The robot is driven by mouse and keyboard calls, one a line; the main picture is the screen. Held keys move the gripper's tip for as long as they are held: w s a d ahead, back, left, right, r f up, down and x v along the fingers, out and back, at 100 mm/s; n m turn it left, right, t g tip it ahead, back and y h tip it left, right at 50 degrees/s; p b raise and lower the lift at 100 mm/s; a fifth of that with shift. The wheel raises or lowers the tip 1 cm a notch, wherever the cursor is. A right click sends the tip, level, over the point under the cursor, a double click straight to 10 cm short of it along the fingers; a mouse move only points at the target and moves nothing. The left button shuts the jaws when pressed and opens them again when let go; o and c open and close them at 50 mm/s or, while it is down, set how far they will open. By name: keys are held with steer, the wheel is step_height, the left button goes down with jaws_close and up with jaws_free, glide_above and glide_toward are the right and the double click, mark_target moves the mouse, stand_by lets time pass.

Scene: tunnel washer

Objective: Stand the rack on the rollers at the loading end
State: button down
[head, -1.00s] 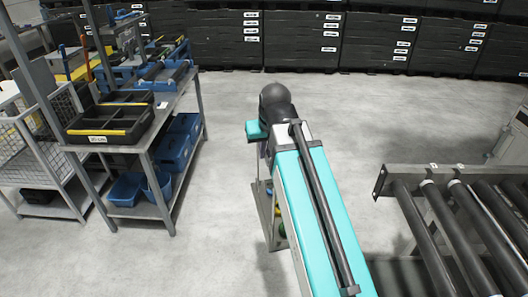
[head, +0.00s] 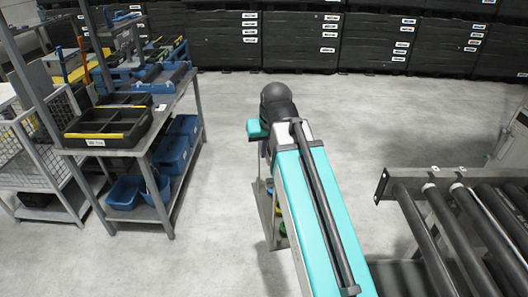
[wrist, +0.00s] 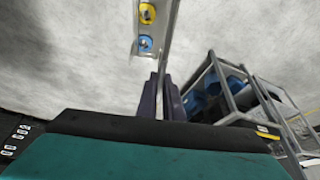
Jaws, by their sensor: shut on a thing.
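The rack is a pale metal frame carrying small round yellow, green and blue pieces. In the head view the rack (head: 265,212) hangs under the end of my arm, partly hidden by it. In the wrist view the rack (wrist: 139,46) reaches up from my gripper (wrist: 162,80), with a yellow and a blue piece showing. My purple fingers are shut on the rack's thin bar. The dark rollers (head: 424,235) of the loading end are at the right in the head view, apart from the rack, with my arm between them.
A grey workbench (head: 150,150) with a black divided tray (head: 108,139) and blue bins (head: 171,154) stands at the left. A wire cage (head: 32,150) is beside it. Black labelled cabinets (head: 290,45) line the back.

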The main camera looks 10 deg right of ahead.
steer(key=d+r+m+h+p, duration=0.1)
steer(key=d+r+m+p, duration=0.25)
steer(key=d+r, duration=0.65)
steer(key=w+d+r+m+g+h+p, duration=0.1)
steer(key=d+r+m+p, duration=0.4)
steer(key=d, duration=0.9)
steer(key=d+r+m+h+p, duration=0.1)
steer(key=d+r+p, duration=0.1)
steer(key=d+r, duration=0.9)
steer(key=s+d+m+g+h+p, duration=0.1)
steer(key=s+d+m, duration=0.1)
steer(key=s+d, duration=0.65)
steer(key=s+d+m+g+p, duration=0.1)
steer(key=s+d+m, duration=0.2)
steer(key=s+d, duration=0.55)
steer(key=s+d+r+m+g+p, duration=0.1)
steer(key=s+d+m, duration=0.2)
steer(key=s+d, duration=0.4)
steer(key=s+d+r+m+g+p, duration=0.1)
steer(key=s+d+r+m, duration=0.1)
steer(key=s+d, duration=0.6)
steer(key=s+m, duration=0.1)
steer(key=s, duration=0.5)
steer(key=shift+r+g, duration=0.25)
steer(key=shift+g, duration=0.05)
steer(key=shift+f, duration=0.1)
